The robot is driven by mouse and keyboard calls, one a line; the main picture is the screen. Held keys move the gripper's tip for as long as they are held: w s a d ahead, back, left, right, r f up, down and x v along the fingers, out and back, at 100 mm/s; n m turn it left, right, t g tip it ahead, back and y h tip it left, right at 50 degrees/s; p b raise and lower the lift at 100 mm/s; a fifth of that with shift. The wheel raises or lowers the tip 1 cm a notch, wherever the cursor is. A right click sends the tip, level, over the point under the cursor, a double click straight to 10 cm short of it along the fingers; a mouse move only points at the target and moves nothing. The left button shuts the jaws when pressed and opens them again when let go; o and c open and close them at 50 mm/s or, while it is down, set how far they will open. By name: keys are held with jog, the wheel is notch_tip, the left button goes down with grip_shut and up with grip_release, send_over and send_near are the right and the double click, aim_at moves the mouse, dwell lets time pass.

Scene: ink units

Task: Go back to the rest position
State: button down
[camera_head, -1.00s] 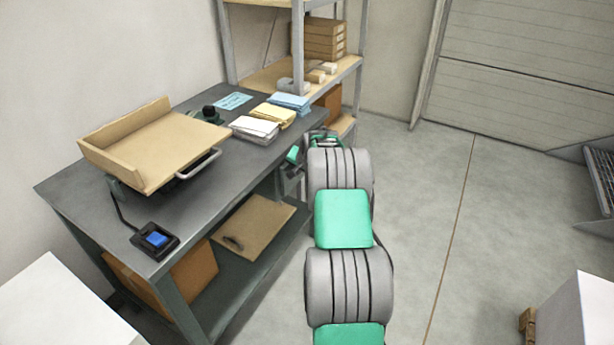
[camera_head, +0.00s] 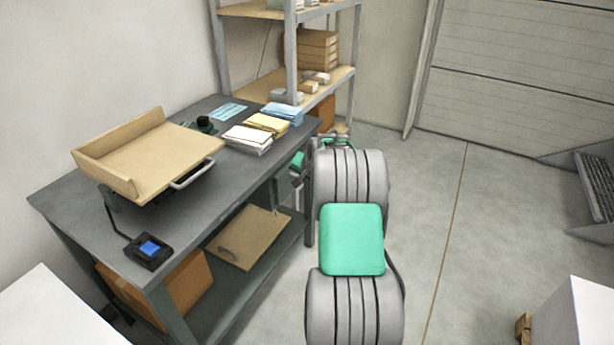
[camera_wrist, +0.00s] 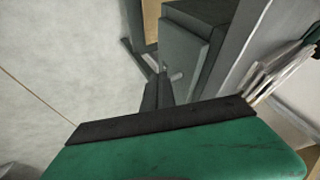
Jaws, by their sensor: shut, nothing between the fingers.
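My gripper (camera_wrist: 158,92) shows in the wrist view, its two dark fingers shut together with nothing between them. They point past a grey box-like unit under a table and hang over pale floor. In the head view my grey and green arm reaches forward along the right side of the workbench (camera_head: 70,205). The fingers cannot be made out there; the far end of the arm is partly hidden by its own links beside the bench's right end.
The bench carries a tilted wooden tray (camera_head: 150,165), a blue button box (camera_head: 150,250) and stacks of white, yellow and blue packets (camera_head: 265,123). A shelf rack (camera_head: 290,60) stands behind. Open floor (camera_head: 500,220) lies right of my arm; a white block (camera_head: 575,325) stands at lower right.

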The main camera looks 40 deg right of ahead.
jog(key=s+a+r+n+g+y+p, duration=0.1)
jog(key=s+a+r+n+p, duration=0.3)
jog(key=a+r, duration=0.55)
jog(key=s+a+r+n+g+p, duration=0.1)
jog(key=s+a+r+n+p, duration=0.15)
jog(key=s+a+r, duration=0.7)
jog(key=s+a+r+n+g+p, duration=0.1)
jog(key=s+a+n+p, duration=0.4)
jog(key=s+a, duration=1.1)
jog(key=shift+s+a+r+g+y, duration=0.15)
jog(key=shift+a+g+y, duration=0.25)
jog(key=shift+g, duration=0.1)
